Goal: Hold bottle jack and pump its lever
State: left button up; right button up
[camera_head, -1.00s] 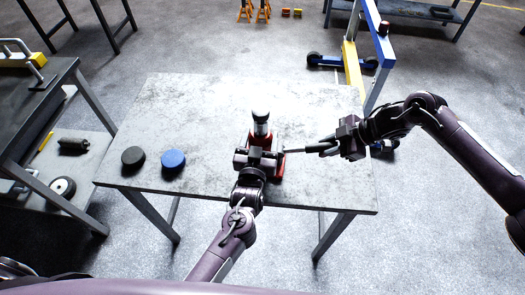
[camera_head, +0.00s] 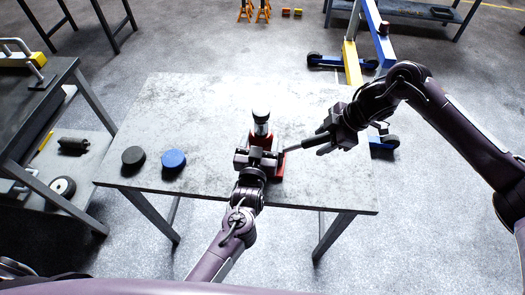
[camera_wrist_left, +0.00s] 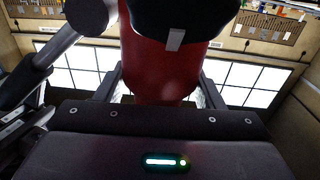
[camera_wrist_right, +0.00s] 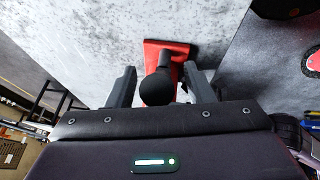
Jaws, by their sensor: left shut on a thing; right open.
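The dark lever (camera_head: 303,144) slants up to the right from the jack. My right gripper (camera_head: 326,138) is open at the lever's outer end. In the right wrist view, the lever's round black end (camera_wrist_right: 158,88) lies between the spread fingers, with gaps visible on both sides. The red jack base (camera_wrist_right: 168,48) shows beyond it.
A black disc (camera_head: 133,157) and a blue disc (camera_head: 173,160) lie on the left of the table (camera_head: 200,105). A dark workbench (camera_head: 35,105) stands at the left. A blue and yellow hoist (camera_head: 352,65) stands on the floor behind. The table's back is clear.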

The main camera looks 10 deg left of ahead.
jog(key=v, duration=1.2)
dwell(0.4)
pick_arm(q)
jog(key=o, duration=1.5)
